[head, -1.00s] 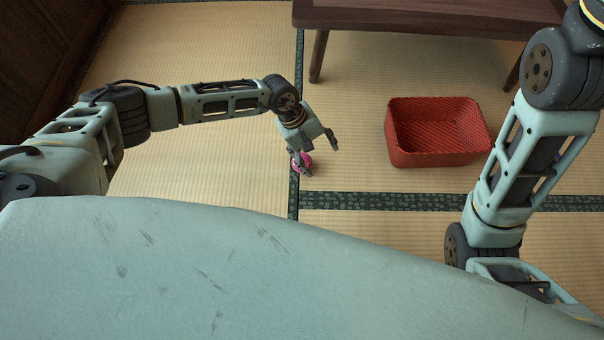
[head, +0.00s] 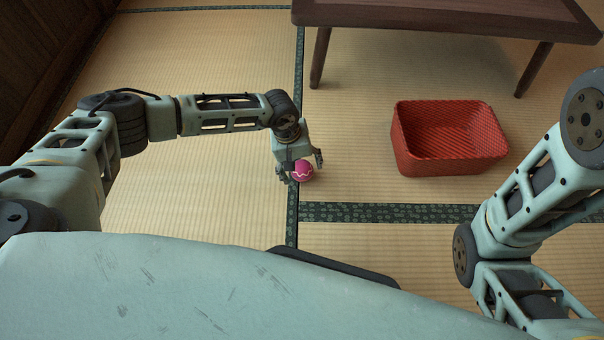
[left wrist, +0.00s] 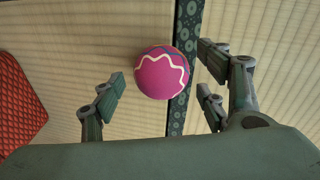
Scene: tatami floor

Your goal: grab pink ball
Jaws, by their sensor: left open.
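The pink ball (head: 302,171) has a white zigzag line and sits on the tatami by the dark green mat border. In the left wrist view the ball (left wrist: 162,73) lies between the spread fingers, toward their tips, with a blue line also showing on it. My left gripper (head: 301,171) is open and points down at the ball, a finger on either side of it in the head view. In the left wrist view gaps show between the ball and the fingers of my left gripper (left wrist: 160,80). My right gripper is not in view; only part of my right arm shows.
A red woven basket (head: 447,165) stands on the mat to the right of the ball; its edge shows in the left wrist view (left wrist: 20,105). A low wooden table (head: 450,18) stands behind. The tatami around the ball is clear.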

